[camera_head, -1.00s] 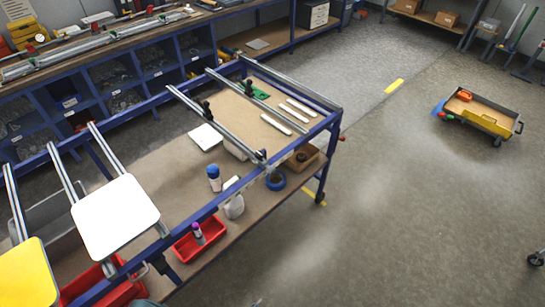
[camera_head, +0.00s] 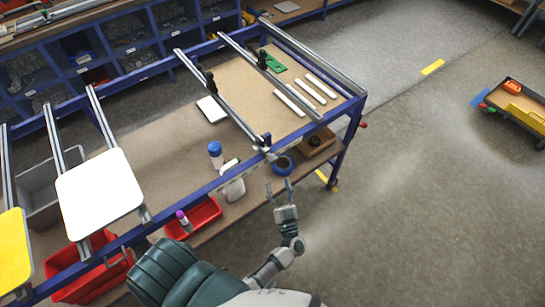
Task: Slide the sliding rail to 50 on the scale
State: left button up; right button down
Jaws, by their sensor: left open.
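A blue frame table carries several silver cross rails. One rail (camera_head: 222,102) runs from the far blue beam to the front beam and has a black knob (camera_head: 211,82) near its far end and a small clamp at its front end. A second rail (camera_head: 290,90) lies right of it, with another black knob (camera_head: 262,60). The scale and its numbers are too small to read. My left gripper (camera_head: 284,190) is open and empty, in front of the front beam, just below the first rail's front end and apart from it. My right gripper is not in view.
A white square sign (camera_head: 100,193) and a yellow sign (camera_head: 12,250) rest on rails at left. The shelf holds a blue-capped bottle (camera_head: 215,154), red bins (camera_head: 193,217), and a blue tape roll (camera_head: 283,165). Open floor lies right, with a cart (camera_head: 515,108) beyond.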

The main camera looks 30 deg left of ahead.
aim_at(272, 159)
pick_arm(q)
jog(key=p+x, duration=0.1)
jog(key=x, duration=0.8)
jog(key=shift+w+r, duration=0.15)
jog(key=shift+w, duration=0.15)
jog(key=shift+w+a, duration=0.2)
jog(key=shift+a, duration=0.15)
jog(key=shift+d, duration=0.15)
grip_shut()
jog(key=shift+s, duration=0.1)
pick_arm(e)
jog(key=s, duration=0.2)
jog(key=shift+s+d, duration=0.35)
